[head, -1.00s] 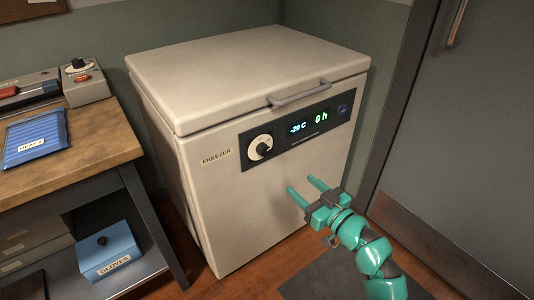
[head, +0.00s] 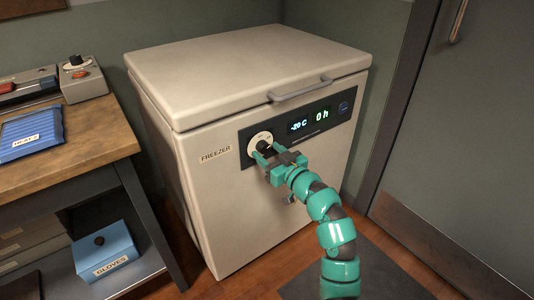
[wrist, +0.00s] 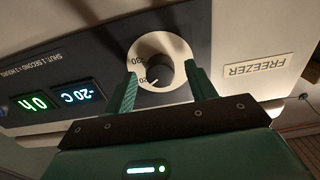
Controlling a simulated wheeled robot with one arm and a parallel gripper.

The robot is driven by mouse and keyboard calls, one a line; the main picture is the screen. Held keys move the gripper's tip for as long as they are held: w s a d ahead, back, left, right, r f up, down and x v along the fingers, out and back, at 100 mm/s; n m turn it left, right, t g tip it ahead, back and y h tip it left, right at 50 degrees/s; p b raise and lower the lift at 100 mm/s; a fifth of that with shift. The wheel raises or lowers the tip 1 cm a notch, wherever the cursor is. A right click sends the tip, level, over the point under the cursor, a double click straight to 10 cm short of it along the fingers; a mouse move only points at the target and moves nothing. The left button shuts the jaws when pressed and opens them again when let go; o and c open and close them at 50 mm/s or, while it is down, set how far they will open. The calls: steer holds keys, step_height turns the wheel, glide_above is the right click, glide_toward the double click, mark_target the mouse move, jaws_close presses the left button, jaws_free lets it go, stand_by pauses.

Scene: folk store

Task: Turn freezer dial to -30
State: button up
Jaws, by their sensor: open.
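The freezer (head: 250,75) is a cream chest with its lid closed. Its dial, a black knob on a round white plate (head: 259,140), is at the left of the dark front panel. The display beside it (head: 298,126) reads -20 C, with 0h to its right. My teal gripper (head: 265,156) is in front of the dial, partly covering it in the head view. In the wrist view, which is upside down, the open fingers (wrist: 164,82) stand on either side of the knob (wrist: 160,70), with gaps visible; I cannot tell their depth relative to it.
A wooden bench (head: 75,145) with a blue pack (head: 30,132) and a device with a knob (head: 82,80) stands at the left. A blue gloves box (head: 105,253) is on its lower shelf. A grey door (head: 465,120) is at the right.

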steer(key=shift+w+a, duration=0.4)
steer(key=shift+w, duration=0.15)
steer(key=shift+c, duration=0.5)
steer(key=c, duration=0.9)
steer(key=shift+m, duration=0.3)
steer(key=m+p, duration=0.4)
steer(key=m, duration=0.1)
steer(key=shift+r+p, duration=0.25)
steer(key=shift+p, duration=0.1)
steer(key=m+p, duration=0.3)
steer(key=m, duration=0.3)
steer(key=shift+s+f+p, duration=0.1)
steer(key=shift+p, duration=0.3)
steer(key=shift+m, duration=0.3)
